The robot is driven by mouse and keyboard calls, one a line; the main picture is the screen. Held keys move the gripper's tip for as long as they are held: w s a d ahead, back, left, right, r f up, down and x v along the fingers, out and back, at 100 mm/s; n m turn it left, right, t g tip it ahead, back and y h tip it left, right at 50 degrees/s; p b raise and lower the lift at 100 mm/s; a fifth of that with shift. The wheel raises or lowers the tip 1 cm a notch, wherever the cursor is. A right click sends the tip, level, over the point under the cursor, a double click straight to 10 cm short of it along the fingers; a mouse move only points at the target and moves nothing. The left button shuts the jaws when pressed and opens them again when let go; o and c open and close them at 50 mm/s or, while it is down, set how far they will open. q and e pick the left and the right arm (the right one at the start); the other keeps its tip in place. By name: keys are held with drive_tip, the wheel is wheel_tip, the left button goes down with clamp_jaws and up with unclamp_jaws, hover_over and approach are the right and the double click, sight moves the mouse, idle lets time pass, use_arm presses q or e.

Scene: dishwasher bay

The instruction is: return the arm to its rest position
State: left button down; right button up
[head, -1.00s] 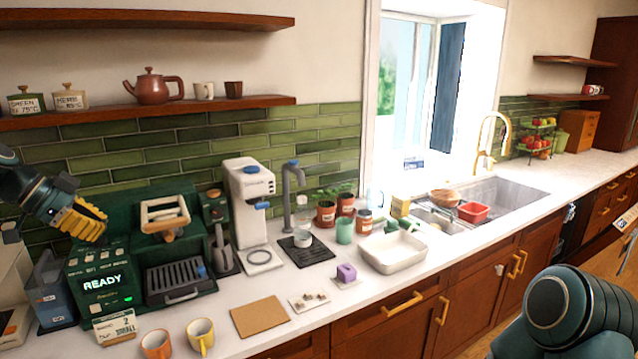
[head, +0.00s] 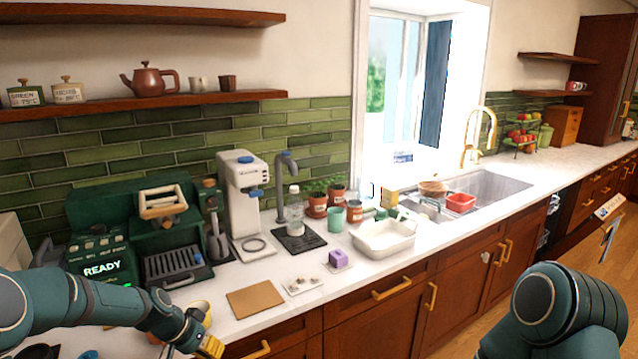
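My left arm (head: 95,305) reaches in low from the left, in front of the counter. My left gripper (head: 208,346) is at the bottom edge, its yellow part low in front of the cabinet. Its fingertips are cut off or hidden, so I cannot tell whether it is open or shut, and I see nothing held. My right arm (head: 560,315) shows only as a bulky rounded link at the bottom right. The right gripper is out of view.
A yellow mug (head: 199,308) is partly hidden behind my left arm. A green coffee machine (head: 98,262) stands behind it. A brown board (head: 255,300) lies near the counter's front edge. A white basin (head: 383,243) is farther right.

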use_arm(q)
drive_tip(key=s+d+f+n, duration=0.1)
drive_tip(key=s+d+f, duration=0.4)
drive_tip(key=s, duration=0.2)
drive_tip(key=s+d+f+n+b, duration=0.1)
drive_tip(key=s+d+f+n, duration=0.1)
drive_tip(key=s+d+f, duration=0.3)
drive_tip(key=s+d+f+n+y, duration=0.1)
drive_tip(key=s+d+f, duration=0.4)
drive_tip(key=s, duration=0.6)
drive_tip(key=shift+s+f+n+g, duration=0.25)
drive_tip(key=shift+f+n+g, duration=0.15)
drive_tip(key=shift+f+n, duration=0.25)
